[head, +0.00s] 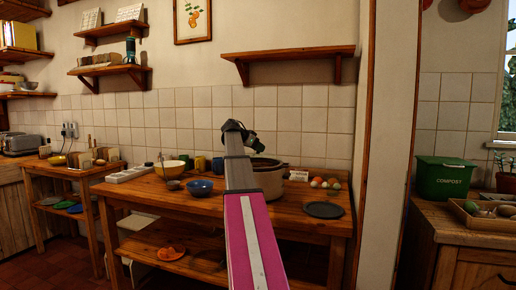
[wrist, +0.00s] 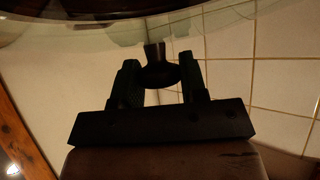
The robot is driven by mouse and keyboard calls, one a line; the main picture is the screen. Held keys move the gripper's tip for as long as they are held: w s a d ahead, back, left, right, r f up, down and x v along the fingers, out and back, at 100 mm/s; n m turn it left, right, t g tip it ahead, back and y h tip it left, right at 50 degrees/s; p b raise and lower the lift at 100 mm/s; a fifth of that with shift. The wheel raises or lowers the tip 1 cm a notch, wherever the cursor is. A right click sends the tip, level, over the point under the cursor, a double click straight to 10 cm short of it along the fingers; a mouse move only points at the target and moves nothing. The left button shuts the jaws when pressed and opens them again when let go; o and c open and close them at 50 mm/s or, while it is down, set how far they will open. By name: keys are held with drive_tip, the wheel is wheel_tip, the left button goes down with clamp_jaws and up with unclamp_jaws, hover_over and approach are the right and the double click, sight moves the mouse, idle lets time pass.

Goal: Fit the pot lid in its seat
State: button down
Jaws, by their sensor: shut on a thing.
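In the wrist view, my gripper (wrist: 160,74) is shut on the dark knob of the pot lid (wrist: 100,30). The lid looks like clear glass; its curved rim crosses the top of the view. In the head view, my gripper (head: 254,143) is above the back of the wooden table, over the pale pot (head: 277,182). The pot is partly hidden behind my arm, and a dark area shows at its top. I cannot make out the lid in the head view, nor whether it touches the pot.
The wooden table (head: 150,190) also bears a blue bowl (head: 199,188), a cream bowl (head: 170,168), mugs (head: 200,163), several eggs or balls (head: 325,183) and a dark round plate (head: 323,210). A wall shelf (head: 290,52) is above. A white post (head: 386,150) stands right of the table.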

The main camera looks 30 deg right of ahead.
drive_tip(key=shift+f, duration=0.7)
drive_tip(key=c, duration=0.6)
unclamp_jaws()
drive_tip(key=shift+a, duration=0.1)
drive_tip(key=v, duration=1)
drive_tip(key=shift+a+r, duration=0.2)
drive_tip(key=shift+a, duration=0.15)
